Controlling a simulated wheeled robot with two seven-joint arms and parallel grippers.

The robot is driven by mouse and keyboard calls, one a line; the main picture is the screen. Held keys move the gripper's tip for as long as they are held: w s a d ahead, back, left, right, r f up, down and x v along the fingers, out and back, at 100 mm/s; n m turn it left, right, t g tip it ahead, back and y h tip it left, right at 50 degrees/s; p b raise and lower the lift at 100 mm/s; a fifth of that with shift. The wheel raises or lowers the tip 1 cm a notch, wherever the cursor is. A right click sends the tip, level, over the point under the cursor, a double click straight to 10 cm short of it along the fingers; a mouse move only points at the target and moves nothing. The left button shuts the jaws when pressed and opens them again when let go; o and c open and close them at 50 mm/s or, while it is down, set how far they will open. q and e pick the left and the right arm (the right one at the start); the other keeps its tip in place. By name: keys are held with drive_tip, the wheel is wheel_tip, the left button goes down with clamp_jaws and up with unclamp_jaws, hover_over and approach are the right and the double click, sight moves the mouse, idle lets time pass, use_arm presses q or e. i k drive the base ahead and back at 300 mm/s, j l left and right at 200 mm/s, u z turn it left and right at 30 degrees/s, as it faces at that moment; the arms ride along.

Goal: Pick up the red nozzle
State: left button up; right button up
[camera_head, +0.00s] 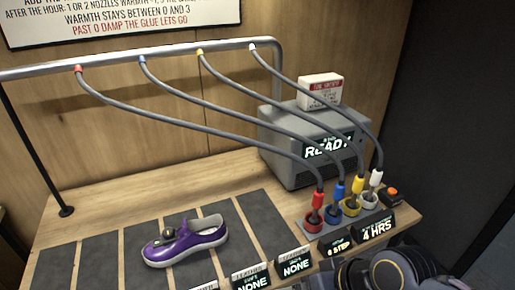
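The red nozzle (317,199) stands upright in a red cup (313,223) at the left end of a grey holder near the table's front right. A grey hose (200,118) runs from its top up to a red fitting on the overhead rail. The blue nozzle (338,192), yellow nozzle (357,186) and white nozzle (376,179) stand beside it in a row, each on its own hose. Dark parts of my own arm show at the bottom right edge, in front of the holder and apart from the red nozzle. I see no fingertips of either gripper.
A purple shoe (187,241) lies on dark mats to the left. A grey machine (298,148) reading READY stands behind the nozzles, with a small box (320,91) on top. Small signs (296,265) line the front edge. An orange-red button (393,193) sits right of the white nozzle.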

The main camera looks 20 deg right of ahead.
sight(319, 194)
drive_tip(key=z, duration=1.3)
drive_tip(key=i+l+u, duration=0.15)
drive_tip(key=u, duration=0.6)
drive_tip(key=i+l+u, duration=0.15)
drive_tip(key=l, duration=0.2)
drive_tip(key=i+l+u, duration=0.15)
drive_tip(key=l, duration=0.2)
drive_tip(key=i+l+u, duration=0.15)
drive_tip(key=l, duration=0.25)
drive_tip(key=i+l+u, duration=0.15)
drive_tip(key=l, duration=0.65)
drive_tip(key=i, duration=0.05)
